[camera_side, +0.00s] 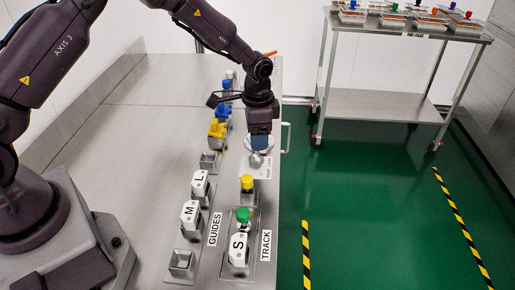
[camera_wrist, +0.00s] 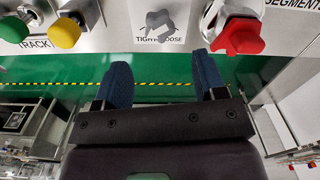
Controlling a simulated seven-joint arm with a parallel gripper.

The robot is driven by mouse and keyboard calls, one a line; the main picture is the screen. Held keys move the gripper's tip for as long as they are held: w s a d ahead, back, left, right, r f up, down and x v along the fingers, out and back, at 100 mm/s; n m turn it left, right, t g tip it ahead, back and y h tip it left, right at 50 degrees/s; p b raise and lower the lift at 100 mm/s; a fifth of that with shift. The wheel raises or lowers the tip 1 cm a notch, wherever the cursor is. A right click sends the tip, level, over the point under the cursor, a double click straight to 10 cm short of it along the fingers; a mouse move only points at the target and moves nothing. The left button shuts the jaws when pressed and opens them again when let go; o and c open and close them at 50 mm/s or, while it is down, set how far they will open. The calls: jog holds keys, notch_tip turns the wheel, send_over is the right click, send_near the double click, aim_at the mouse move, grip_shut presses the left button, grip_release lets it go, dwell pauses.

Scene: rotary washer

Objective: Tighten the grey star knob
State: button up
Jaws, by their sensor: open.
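The grey star knob (camera_wrist: 160,20) shows at the top middle of the wrist view, on a white plate (camera_wrist: 190,42) marked TIGHT and LOOSE. In the side view the grey knob (camera_side: 256,160) is just below my gripper (camera_side: 259,146), at the right edge of the bench. My gripper (camera_wrist: 163,60) is open, with its two blue fingers apart and nothing between them. In the wrist view the fingertips lie below the knob in the picture, apart from it. Which way the knob is turned is hard to read.
A red knob (camera_wrist: 238,38) is right of the plate; yellow (camera_wrist: 65,33) and green (camera_wrist: 14,28) knobs are left. In the side view, white blocks marked S (camera_side: 239,250), M (camera_side: 190,215) and L (camera_side: 199,184) stand nearer. A trolley (camera_side: 400,28) stands apart across green floor.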

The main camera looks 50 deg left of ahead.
notch_tip(320, 180, up, 6)
jog(key=shift+f, duration=0.1)
dwell(0.4)
jog(key=s+r+n+t, duration=0.2)
jog(key=s+r+n, duration=0.1)
jog(key=s+r, duration=0.7)
jog(key=s+a+r+n+t, duration=0.1)
jog(key=s+r+n+t, duration=0.2)
jog(key=s+r, duration=0.7)
jog(key=shift+s+n+t, duration=0.3)
jog(key=shift+s+n, duration=0.1)
jog(key=shift+s, duration=3.35)
